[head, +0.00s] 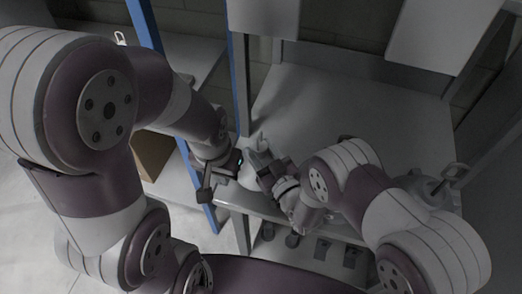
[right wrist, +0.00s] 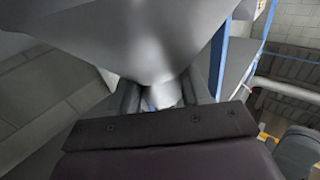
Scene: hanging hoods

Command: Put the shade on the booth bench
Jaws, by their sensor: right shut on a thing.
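The shade is a smooth grey flared piece that fills the top of the right wrist view (right wrist: 150,40). It narrows to a neck between the fingers of my right gripper (right wrist: 165,97). My right gripper (head: 262,168) is shut on it. The booth bench (head: 340,105) is a wide grey surface. My left gripper (head: 221,182) looks open and empty, just left of the shade.
Blue posts (head: 238,80) stand left of the bench. Pale panels (head: 430,35) hang above it. A grey rounded item with a loop (head: 425,187) is at the right, partly behind my right arm. Dark items (head: 322,249) show below the front edge. The bench's middle is clear.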

